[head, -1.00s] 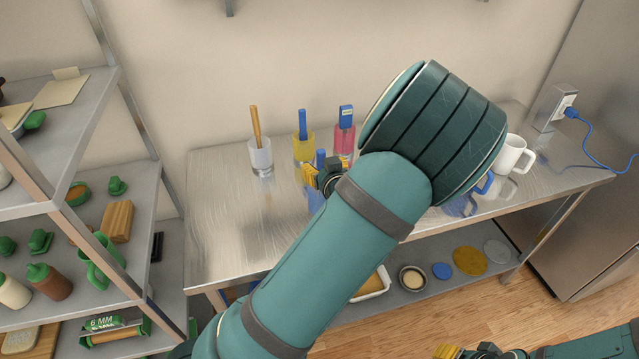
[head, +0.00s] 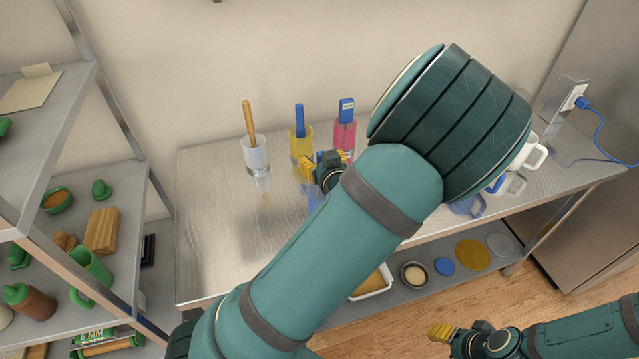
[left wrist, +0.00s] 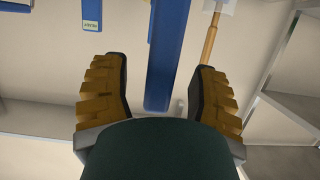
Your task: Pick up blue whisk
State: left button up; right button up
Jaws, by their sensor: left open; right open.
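Several upright tools with blue handles stand in glasses on the steel table; their heads are hidden, so I cannot tell by shape which is the whisk. One blue handle (head: 299,120) is in a yellow glass (head: 301,148), another (head: 346,110) in a pink glass (head: 344,135). A blue glass (head: 312,198) stands nearer, partly behind my arm. My left gripper (head: 326,160) is open above it. In the left wrist view a near blue handle (left wrist: 166,65) shows upside down between the open fingers (left wrist: 163,98), apart from both. My right gripper (head: 442,333) is open and empty, low at the right.
A clear glass with a wooden handle (head: 249,118) stands left on the table (head: 215,225). White mugs (head: 534,152) are at the right end. Shelves (head: 125,205) with jars and blocks flank the left; a wall socket (head: 565,100) and blue cable are at the right.

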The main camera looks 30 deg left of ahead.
pick_arm(q)
jog(key=shift+w, duration=0.1)
jog(key=shift+o, duration=0.2)
jog(key=shift+d, duration=0.1)
jog(key=shift+r, duration=0.1)
jog(key=c, duration=0.5)
grip_shut()
